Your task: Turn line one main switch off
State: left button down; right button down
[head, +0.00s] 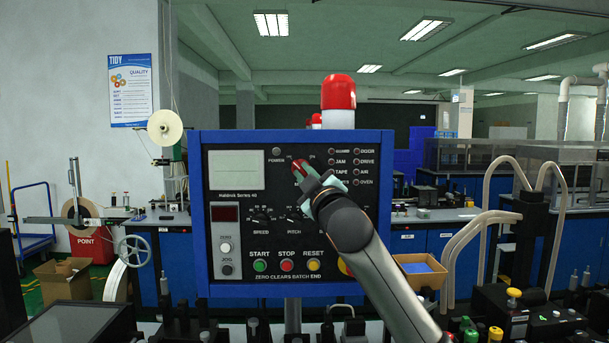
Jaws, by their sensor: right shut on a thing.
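A blue-framed control panel (234,280) with a dark face stands upright in the middle of the head view. A red rotary switch (299,167) sits in its upper middle, right of the POWER lamp. My right gripper (308,180) is at the panel face, shut on the red switch. The gripper and arm come up from the lower right and hide part of the switch and its markings. The switch's exact position cannot be read. My left gripper is not in view.
Below are a green START button (260,265), red STOP button (287,265) and yellow RESET button (314,265). A red beacon (338,92) stands above the panel. Machinery with bent pipes (493,165) stands at right; a tape reel (165,128) is at left.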

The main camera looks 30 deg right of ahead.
jog(key=shift+f, duration=0.1)
jog(key=c, duration=0.9)
grip_release()
jog(key=b+v, duration=0.4)
jog(key=v, duration=0.8)
jog(key=shift+s+f, duration=0.1)
jog(key=shift+s, duration=0.1)
